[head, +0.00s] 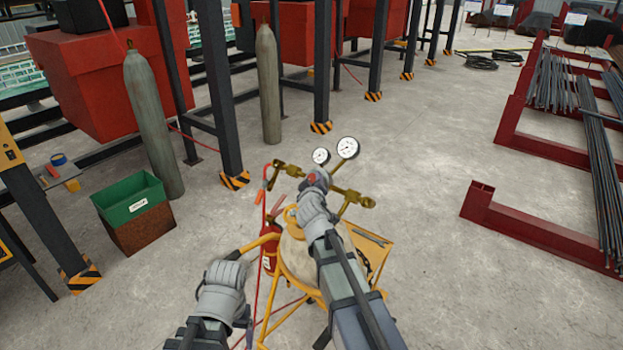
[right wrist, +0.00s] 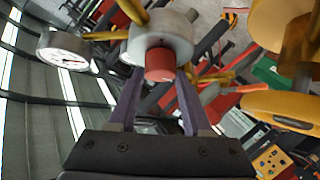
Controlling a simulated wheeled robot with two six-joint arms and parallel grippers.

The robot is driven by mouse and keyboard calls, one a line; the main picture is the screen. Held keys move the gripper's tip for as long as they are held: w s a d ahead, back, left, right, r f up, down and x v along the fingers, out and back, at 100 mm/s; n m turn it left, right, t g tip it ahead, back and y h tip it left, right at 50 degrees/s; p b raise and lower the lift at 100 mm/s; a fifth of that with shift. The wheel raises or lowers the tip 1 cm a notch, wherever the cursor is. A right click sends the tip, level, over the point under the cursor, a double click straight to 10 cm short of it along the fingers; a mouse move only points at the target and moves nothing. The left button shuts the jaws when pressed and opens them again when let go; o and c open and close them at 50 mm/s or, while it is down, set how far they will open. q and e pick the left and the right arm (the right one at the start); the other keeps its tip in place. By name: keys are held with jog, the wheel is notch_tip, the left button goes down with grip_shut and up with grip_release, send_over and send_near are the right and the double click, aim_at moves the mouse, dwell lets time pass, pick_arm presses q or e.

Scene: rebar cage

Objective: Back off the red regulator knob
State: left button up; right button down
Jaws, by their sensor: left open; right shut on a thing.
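The red regulator knob (right wrist: 159,66) sticks out of a round grey regulator body (right wrist: 160,38) in the right wrist view. My right gripper (right wrist: 158,78) is shut on the knob, with one dark finger on each side of it. In the head view my right gripper (head: 313,182) is at the brass regulator (head: 352,196), and it covers most of the knob. Two white dial gauges (head: 347,148) stand up behind it. My left gripper (head: 232,270) is open and empty, low beside the yellow cart handle (head: 258,243); its fingertips are hard to make out.
The regulator sits over a pale cylinder (head: 297,258) on a yellow cart (head: 372,246), with red hoses beside it. A green bin (head: 130,198) and two grey cylinders (head: 152,125) stand at left. Red rebar racks (head: 530,228) are at right. The floor between is clear.

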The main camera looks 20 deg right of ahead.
jog(key=shift+n+y+p, duration=0.3)
jog(key=shift+n+p, duration=0.05)
jog(key=shift+n, duration=0.25)
jog(key=shift+c, duration=1.7)
grip_release()
jog(key=p+v, duration=0.2)
jog(key=v, duration=0.5)
jog(key=shift+s+r, duration=0.2)
jog(key=shift+s, duration=0.15)
jog(key=shift+f, duration=0.1)
